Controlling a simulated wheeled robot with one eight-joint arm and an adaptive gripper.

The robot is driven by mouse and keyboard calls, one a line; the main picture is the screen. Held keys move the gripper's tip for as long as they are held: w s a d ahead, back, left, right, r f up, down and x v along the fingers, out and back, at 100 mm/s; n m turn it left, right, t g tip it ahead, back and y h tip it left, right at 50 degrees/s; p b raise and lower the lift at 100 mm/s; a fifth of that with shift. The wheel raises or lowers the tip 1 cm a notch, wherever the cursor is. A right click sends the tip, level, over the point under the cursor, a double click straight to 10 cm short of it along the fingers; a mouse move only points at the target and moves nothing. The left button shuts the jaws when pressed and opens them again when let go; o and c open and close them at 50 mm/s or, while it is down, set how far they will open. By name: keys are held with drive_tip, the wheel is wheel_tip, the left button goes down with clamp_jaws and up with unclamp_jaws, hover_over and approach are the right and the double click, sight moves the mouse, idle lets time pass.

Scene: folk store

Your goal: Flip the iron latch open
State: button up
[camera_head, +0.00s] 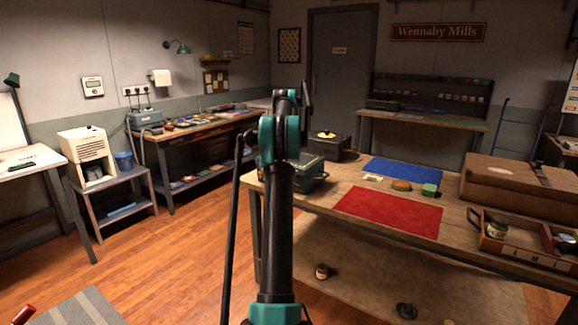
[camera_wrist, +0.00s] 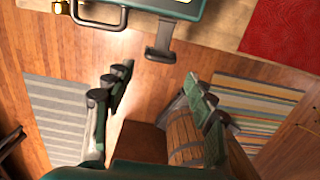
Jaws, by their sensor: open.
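A green metal box (camera_head: 310,174) stands at the left end of the wooden workbench, just right of my arm. In the wrist view the green box (camera_wrist: 183,8) is cut off by the top edge. A dark iron latch (camera_wrist: 161,40) hangs from its front edge. A dark handle (camera_wrist: 100,24) with a brass fitting (camera_wrist: 59,7) is left of the latch. My gripper (camera_wrist: 160,92) is open and empty, its fingers spread below the latch in the picture and apart from it. In the head view my arm hides the gripper's fingers.
The workbench (camera_head: 325,197) also bears a red mat (camera_head: 390,213), a blue mat (camera_head: 402,172), a brown case (camera_head: 515,182) and a wooden tray (camera_head: 520,249). A dark box (camera_head: 325,146) stands behind the green one. A barrel (camera_wrist: 184,135) shows below the right finger.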

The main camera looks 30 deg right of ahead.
drive_tip(key=shift+a+r, duration=0.1)
drive_tip(key=shift+r, duration=1.85)
drive_tip(key=shift+a, duration=0.1)
drive_tip(key=s+a+f+m+t, duration=0.1)
drive_tip(key=s+a+f+m, duration=0.2)
drive_tip(key=a, duration=0.7)
drive_tip(key=s+a+f+m, duration=0.1)
drive_tip(key=s+a+m, duration=0.25)
drive_tip(key=a, duration=0.55)
drive_tip(key=s+a+f+m+t, duration=0.1)
drive_tip(key=s+a+f+m, duration=0.3)
drive_tip(key=a, duration=0.6)
drive_tip(key=s+a+f+m, duration=0.4)
drive_tip(key=s+a+f, duration=0.1)
drive_tip(key=s, duration=0.4)
drive_tip(key=s+a+f+m+t, duration=0.1)
drive_tip(key=s+a+f+m, duration=0.3)
drive_tip(key=s+a, duration=0.3)
drive_tip(key=s+a+f+m, duration=0.4)
drive_tip(key=s+a+f, duration=0.2)
drive_tip(key=s, duration=0.7)
drive_tip(key=shift+a+f+t+y, duration=0.35)
drive_tip(key=shift+f+t+y, duration=0.05)
drive_tip(key=shift+f, duration=0.2)
drive_tip(key=shift+c, duration=0.4)
